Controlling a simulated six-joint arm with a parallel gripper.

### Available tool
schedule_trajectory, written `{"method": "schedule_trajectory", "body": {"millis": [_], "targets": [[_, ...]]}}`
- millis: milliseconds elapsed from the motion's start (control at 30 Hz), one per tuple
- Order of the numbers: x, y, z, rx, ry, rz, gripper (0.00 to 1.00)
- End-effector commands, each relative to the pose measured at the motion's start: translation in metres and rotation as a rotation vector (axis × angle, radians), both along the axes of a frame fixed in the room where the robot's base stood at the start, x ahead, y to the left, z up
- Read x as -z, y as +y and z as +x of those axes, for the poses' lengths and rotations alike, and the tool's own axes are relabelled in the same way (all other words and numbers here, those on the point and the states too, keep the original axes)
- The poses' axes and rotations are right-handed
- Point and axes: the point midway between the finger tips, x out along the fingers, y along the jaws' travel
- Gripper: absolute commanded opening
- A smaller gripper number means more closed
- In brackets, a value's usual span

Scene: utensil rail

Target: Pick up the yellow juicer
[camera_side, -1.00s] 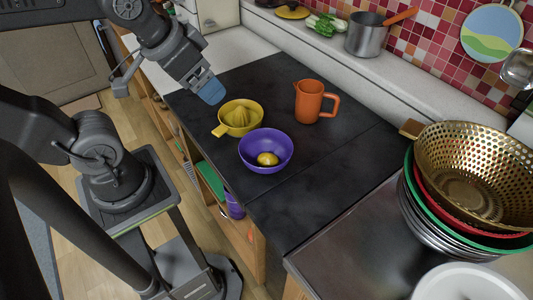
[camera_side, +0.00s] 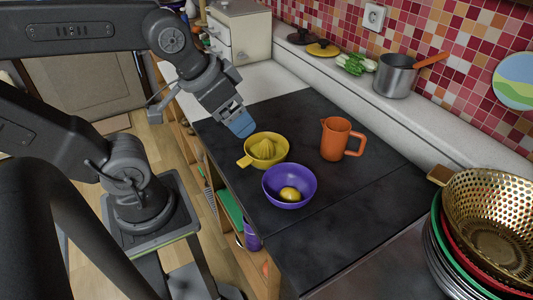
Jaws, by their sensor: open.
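The yellow juicer (camera_side: 268,151) sits on the dark counter top (camera_side: 300,238), a shallow round dish with a ribbed cone in the middle and a handle pointing left. My gripper (camera_side: 241,125) has blue fingertips and is just above and behind the juicer's back left rim. Its jaws are open, with nothing seen between them. I cannot tell from this angle whether the fingertips touch the rim.
A purple bowl (camera_side: 272,181) with a lemon (camera_side: 290,194) in it stands close in front of the juicer. An orange jug (camera_side: 336,140) stands to the right. Stacked colanders (camera_side: 490,225) are at the front right. A steel pot (camera_side: 396,76) is on the back ledge. The counter between jug and colanders is clear.

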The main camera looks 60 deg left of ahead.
Motion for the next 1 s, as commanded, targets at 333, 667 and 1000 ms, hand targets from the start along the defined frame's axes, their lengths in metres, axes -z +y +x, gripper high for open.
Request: {"method": "schedule_trajectory", "body": {"millis": [333,667,1000], "targets": [[0.000,0.000,0.000,0.000,0.000,0.000,0.77],[0.001,0.001,0.001,0.015,0.010,0.012,0.71],[0.041,0.024,0.042,0.539,0.355,0.357,0.71]]}}
